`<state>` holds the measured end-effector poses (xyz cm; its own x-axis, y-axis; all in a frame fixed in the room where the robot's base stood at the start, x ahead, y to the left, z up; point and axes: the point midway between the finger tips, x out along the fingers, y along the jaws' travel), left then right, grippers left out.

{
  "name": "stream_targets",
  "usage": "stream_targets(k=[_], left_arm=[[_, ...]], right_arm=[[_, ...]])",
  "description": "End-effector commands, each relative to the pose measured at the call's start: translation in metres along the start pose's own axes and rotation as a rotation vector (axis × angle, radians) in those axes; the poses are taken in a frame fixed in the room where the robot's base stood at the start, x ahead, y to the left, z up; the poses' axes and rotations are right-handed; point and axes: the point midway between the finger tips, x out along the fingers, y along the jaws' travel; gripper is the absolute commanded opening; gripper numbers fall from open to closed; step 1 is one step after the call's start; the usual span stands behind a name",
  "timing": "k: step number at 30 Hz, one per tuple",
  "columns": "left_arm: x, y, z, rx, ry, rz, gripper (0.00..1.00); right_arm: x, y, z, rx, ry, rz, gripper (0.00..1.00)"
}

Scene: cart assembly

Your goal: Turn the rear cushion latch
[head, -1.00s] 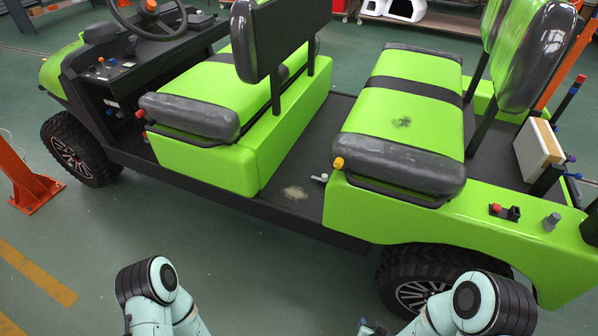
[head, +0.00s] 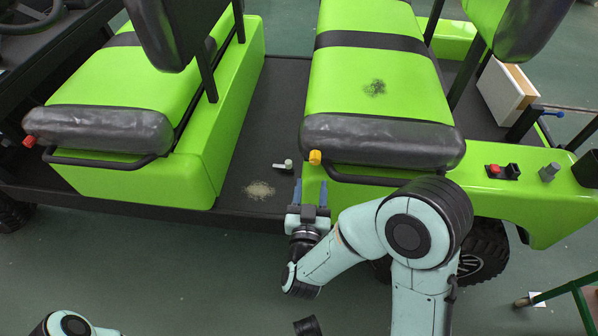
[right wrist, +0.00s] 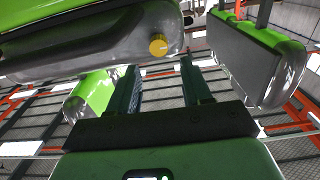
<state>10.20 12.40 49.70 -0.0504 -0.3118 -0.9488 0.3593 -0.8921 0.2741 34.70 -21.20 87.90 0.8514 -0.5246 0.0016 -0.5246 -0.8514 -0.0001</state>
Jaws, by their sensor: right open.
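The rear seat cushion (head: 372,88) is green with a dark band and a grey front edge. A yellow-orange latch knob (head: 315,157) sits at the left end of that grey edge. The knob also shows in the right wrist view (right wrist: 158,45), just beyond the fingertips. My right gripper (head: 310,190) is open and empty, just below the knob and apart from it. Its two fingers (right wrist: 158,72) stand spread in the right wrist view, with the knob between their lines. Only a bit of my left arm shows at the bottom left; its gripper is out of frame.
The front seat (head: 125,85) has a red knob (head: 29,141) at its left end. A small white-tipped lever (head: 284,165) is on the dark floor between the seats. A black rail (head: 370,180) runs below the rear cushion edge. A green frame (head: 565,295) stands at bottom right.

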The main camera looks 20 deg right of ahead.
Motion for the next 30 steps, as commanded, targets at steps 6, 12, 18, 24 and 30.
stream_targets(k=[6, 12, 18, 24, 30], left_arm=[[-0.004, 0.001, 0.003, -0.001, -0.007, -0.001, 0.43], [-0.008, 0.001, 0.005, -0.001, -0.012, -0.003, 0.43], [-0.013, 0.002, 0.007, -0.002, -0.02, -0.005, 0.43], [-0.012, 0.001, 0.007, -0.003, -0.021, -0.005, 0.43], [-0.012, 0.001, 0.007, -0.002, -0.021, -0.005, 0.43]], right_arm=[[0.026, 0.001, -0.001, -0.002, 0.0, 0.003, 0.49], [0.057, 0.001, 0.0, -0.002, -0.001, 0.002, 0.49], [0.087, 0.0, -0.001, -0.001, -0.002, 0.001, 0.49], [0.085, 0.0, 0.001, -0.001, -0.003, -0.002, 0.17], [0.085, 0.001, 0.002, 0.207, -0.005, 0.0, 0.17]])
